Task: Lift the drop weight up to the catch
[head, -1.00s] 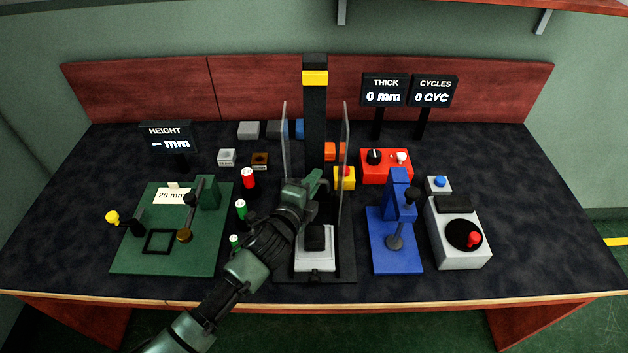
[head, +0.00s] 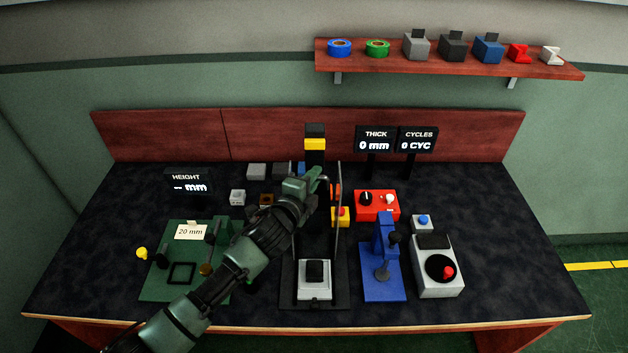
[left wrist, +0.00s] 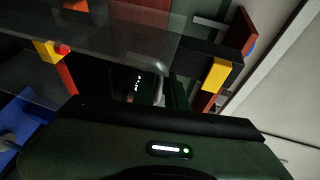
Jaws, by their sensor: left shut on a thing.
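The drop tester has a black column with a yellow block (head: 315,144) near its top and clear side panels. I take the yellow block for the catch. My left gripper (head: 316,178) is shut between the panels, high in front of the column, a little below the yellow block. The yellow block also shows in the left wrist view (left wrist: 215,75). A black block sits on the white base pad (head: 314,292) below. My right gripper is out of view.
A yellow box with a red button (head: 341,216) stands close right of the tester. A blue press (head: 383,285) and a red control box (head: 377,205) are farther right. A green height gauge (head: 155,287) is left, under my arm. A shelf (head: 450,66) hangs above.

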